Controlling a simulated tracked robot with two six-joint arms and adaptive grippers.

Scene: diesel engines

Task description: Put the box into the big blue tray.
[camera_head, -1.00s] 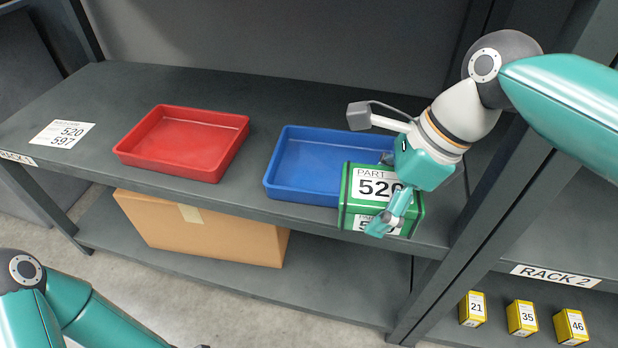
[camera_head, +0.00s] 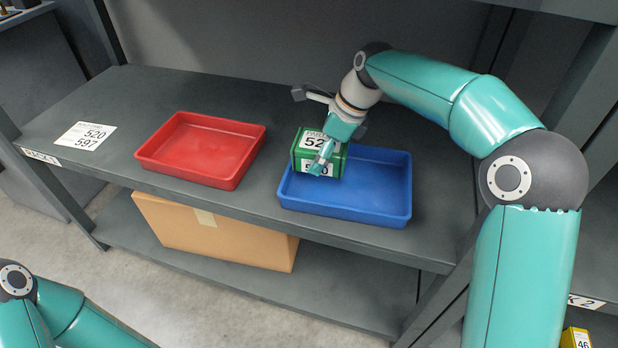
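The green box (camera_head: 301,153) carries white labels, one reading PART 52 with the rest covered. My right gripper (camera_head: 324,160) is shut on it, with a finger across its front. The box appears over the left rear part of the big blue tray (camera_head: 380,202); I cannot tell whether it touches the tray. The tray sits on the rack shelf, and its visible floor is empty. My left arm shows at the lower left, but its gripper is outside the view.
An empty red tray (camera_head: 200,150) stands left of the blue tray. A paper label (camera_head: 86,136) lies at the shelf's left. A cardboard box (camera_head: 215,232) is on the lower shelf. A rack post stands at the right, and a yellow box (camera_head: 576,338) shows at lower right.

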